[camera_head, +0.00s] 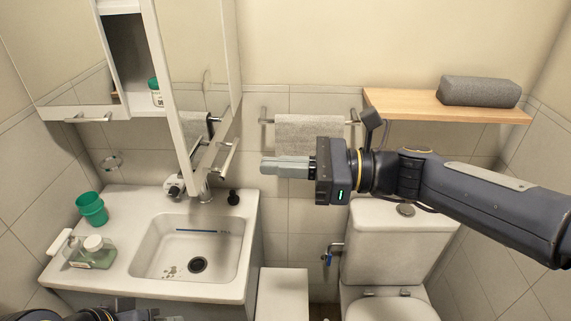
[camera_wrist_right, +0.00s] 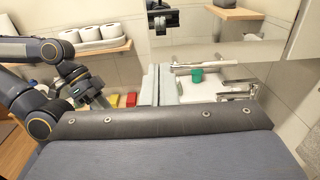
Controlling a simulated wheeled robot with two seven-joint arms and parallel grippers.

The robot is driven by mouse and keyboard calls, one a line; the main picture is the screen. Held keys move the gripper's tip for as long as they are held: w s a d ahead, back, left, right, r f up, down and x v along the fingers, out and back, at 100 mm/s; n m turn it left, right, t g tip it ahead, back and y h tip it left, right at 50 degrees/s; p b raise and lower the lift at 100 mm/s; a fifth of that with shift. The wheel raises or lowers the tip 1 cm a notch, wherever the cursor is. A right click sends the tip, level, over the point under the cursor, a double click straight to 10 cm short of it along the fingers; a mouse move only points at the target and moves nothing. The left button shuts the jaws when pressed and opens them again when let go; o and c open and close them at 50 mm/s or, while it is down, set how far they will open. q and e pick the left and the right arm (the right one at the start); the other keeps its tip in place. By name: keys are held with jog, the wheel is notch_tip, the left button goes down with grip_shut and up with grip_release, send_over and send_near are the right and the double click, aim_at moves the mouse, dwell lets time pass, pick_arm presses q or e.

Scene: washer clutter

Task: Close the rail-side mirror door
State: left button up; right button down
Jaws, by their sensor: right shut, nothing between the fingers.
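The rail-side mirror door (camera_head: 205,62) stands swung open from the cabinet at the upper left in the head view, its mirror face turned right. A bar handle (camera_head: 228,158) sits near its lower edge. My right gripper (camera_head: 265,167) is shut and empty, pointing left, to the right of the door's lower part with a gap in the picture; I cannot tell the depth between them. In the wrist view its fingers (camera_wrist_right: 160,84) lie together, with a silver bar handle (camera_wrist_right: 205,63) just beyond them on the right. My left gripper (camera_head: 150,314) shows only partly at the bottom edge.
The open cabinet shelf (camera_head: 130,60) holds a bottle. A towel (camera_head: 309,134) hangs on the rail. A wooden shelf (camera_head: 440,106) and toilet (camera_head: 385,245) are at the right.

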aim_at(195, 163)
jog(key=a, duration=0.3)
jog(key=a+p, duration=0.1)
jog(key=a, duration=0.6)
jog(key=shift+w+a+p, duration=0.15)
jog(key=shift+w+p, duration=0.2)
jog(key=shift+w, duration=0.05)
